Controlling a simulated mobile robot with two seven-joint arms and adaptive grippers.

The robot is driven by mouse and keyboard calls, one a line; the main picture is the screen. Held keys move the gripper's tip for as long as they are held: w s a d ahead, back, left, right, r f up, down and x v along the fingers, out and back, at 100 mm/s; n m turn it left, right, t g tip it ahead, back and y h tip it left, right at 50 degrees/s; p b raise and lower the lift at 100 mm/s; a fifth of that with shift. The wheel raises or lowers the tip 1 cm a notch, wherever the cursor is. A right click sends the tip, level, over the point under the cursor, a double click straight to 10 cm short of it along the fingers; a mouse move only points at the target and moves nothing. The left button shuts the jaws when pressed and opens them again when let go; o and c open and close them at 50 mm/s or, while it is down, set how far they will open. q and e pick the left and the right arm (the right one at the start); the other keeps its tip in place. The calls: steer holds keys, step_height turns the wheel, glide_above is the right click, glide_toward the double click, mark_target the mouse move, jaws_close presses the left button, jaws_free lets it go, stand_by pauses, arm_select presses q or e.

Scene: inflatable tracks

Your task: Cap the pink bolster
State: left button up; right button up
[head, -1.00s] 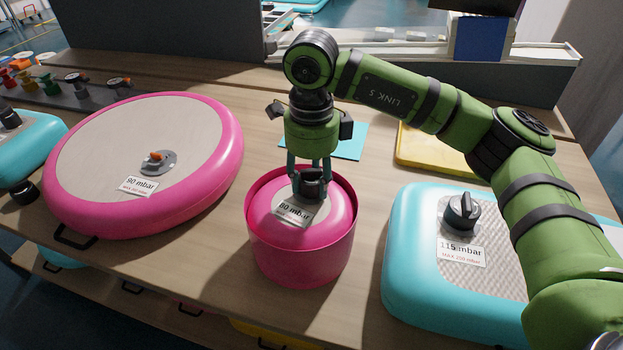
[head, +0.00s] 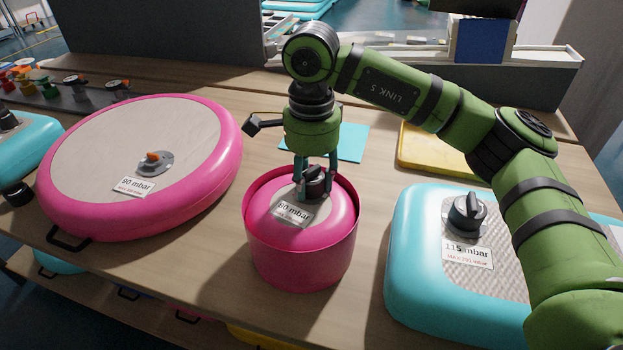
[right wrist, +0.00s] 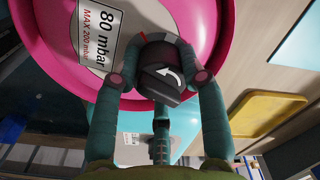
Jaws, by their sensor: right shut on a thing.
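The pink bolster (head: 268,232) stands upright in a pink round holder (head: 300,262) in the middle of the table. Its top bears a label reading 80 mbar (head: 292,211) and a dark cap (head: 316,176) on the valve. My right gripper (head: 315,186) reaches down from above and is shut on the cap, with its fingers around the cap's sides. In the right wrist view the dark cap (right wrist: 168,72) shows a white curved arrow, and a red mark lies beside it. The cap looks seated at the valve; its underside is hidden. My left gripper is not in view.
A large pink round inflatable (head: 95,150) marked 90 mbar lies to the left. A turquoise inflatable (head: 415,270) marked 115 mbar, with a dark cap (head: 467,212), lies to the right. A yellow tray (head: 430,150) and a turquoise sheet (head: 352,142) lie behind.

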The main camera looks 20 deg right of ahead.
steer(key=o, duration=1.1)
steer(key=shift+c, duration=0.2)
step_height(320, 180, up, 12)
steer(key=shift+r, duration=0.15)
